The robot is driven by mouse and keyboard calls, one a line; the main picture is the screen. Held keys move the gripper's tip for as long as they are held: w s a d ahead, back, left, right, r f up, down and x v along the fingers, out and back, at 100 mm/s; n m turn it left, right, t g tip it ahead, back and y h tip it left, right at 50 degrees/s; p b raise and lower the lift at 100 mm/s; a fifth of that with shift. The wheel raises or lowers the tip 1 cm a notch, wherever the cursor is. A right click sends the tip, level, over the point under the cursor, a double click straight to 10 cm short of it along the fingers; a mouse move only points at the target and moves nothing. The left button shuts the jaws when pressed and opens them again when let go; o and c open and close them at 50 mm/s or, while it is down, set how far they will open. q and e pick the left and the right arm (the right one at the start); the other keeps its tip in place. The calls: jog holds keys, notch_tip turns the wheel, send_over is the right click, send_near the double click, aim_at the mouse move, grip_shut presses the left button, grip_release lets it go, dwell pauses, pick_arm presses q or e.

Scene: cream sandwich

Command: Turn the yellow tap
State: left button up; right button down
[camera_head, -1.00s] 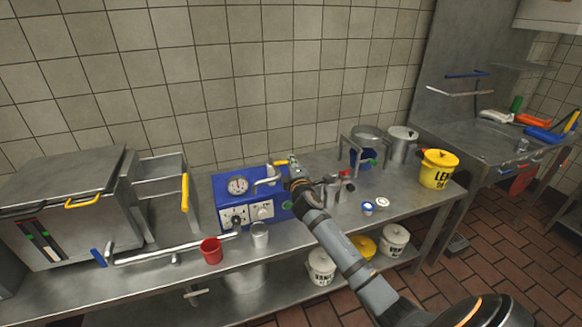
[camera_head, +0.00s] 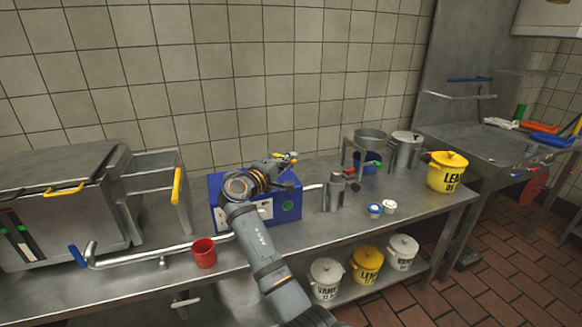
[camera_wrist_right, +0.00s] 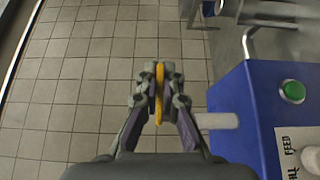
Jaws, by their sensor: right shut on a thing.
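The yellow tap (camera_wrist_right: 160,78) shows as a narrow yellow handle between the fingers of my right gripper (camera_wrist_right: 159,95) in the right wrist view. The gripper is shut on it. In the head view, my right gripper (camera_head: 277,164) is at the back top of the blue machine (camera_head: 289,209), with a bit of yellow at its fingertips. My right arm hides the machine's gauge and much of its front. The blue machine (camera_wrist_right: 236,105) is at the right of the wrist view, with a green button and a pale pipe stub beside the gripper. My left gripper is out of view.
A red cup (camera_head: 204,254) stands left of my arm, by a long metal pipe (camera_head: 150,253). A metal box with a yellow handle (camera_head: 177,186) is further left. The tiled wall is close behind.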

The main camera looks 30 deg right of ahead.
jog(key=shift+a+f+m+g+b, duration=0.1)
jog(key=shift+a+m+g+b, duration=0.1)
jog(key=shift+m+g+b, duration=0.3)
jog(key=shift+s+h, duration=0.1)
jog(key=shift+h, duration=0.2)
jog(key=c, duration=1.5)
grip_release()
jog(key=shift+s, duration=0.1)
jog(key=shift+a, duration=0.15)
